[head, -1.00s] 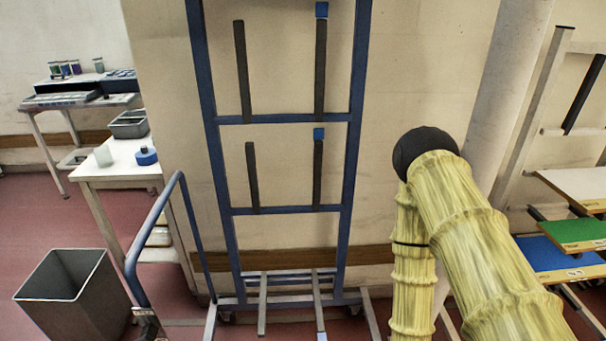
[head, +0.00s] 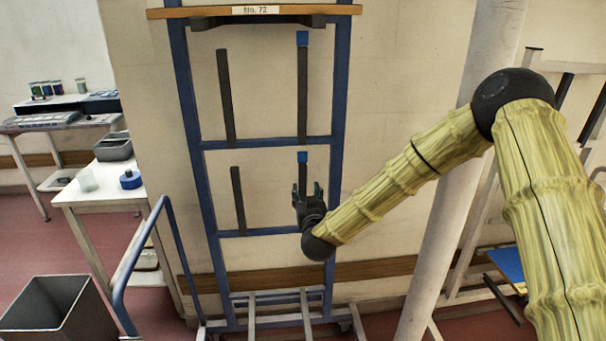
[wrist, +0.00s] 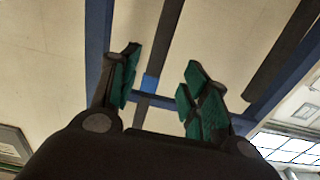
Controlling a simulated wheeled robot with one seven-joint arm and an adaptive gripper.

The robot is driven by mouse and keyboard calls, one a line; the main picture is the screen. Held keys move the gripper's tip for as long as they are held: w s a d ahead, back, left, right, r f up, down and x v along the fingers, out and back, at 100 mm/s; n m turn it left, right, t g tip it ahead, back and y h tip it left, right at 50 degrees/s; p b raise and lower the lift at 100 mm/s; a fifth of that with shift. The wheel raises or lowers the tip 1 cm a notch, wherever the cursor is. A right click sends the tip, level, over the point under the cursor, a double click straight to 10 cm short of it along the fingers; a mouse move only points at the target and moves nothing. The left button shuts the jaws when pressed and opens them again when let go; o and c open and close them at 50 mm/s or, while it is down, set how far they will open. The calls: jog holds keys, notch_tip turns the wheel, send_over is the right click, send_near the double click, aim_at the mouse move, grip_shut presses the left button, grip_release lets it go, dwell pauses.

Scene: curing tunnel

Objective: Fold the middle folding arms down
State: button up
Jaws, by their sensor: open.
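A blue upright rack (head: 187,110) carries dark folding arms, standing upright in two pairs. The upper pair has a left arm (head: 226,95) and a blue-tipped right arm (head: 302,90). The lower pair has a left arm (head: 238,198) and a right arm with a blue tip (head: 302,157). My gripper (head: 308,188) is open and in front of the lower right arm, a little below its tip, hiding its lower part. In the wrist view my green-padded fingers (wrist: 160,85) stand apart, with the blue tip (wrist: 150,83) showing between them. Contact cannot be told.
A wooden board labelled No. 72 (head: 215,12) lies across the rack's top. Light arms (head: 250,312) extend low at its base. A blue rail (head: 140,255), a grey bin (head: 58,308) and a white table (head: 105,182) are left. A pale pillar (head: 460,170) stands right.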

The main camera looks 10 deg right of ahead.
aim_at(303, 176)
jog(key=w+p, duration=0.1)
jog(key=w, duration=0.2)
jog(key=w+p, duration=0.1)
jog(key=w, duration=0.3)
jog(key=w+p, duration=0.1)
jog(key=w, duration=0.3)
jog(key=shift+r, duration=0.25)
grip_shut()
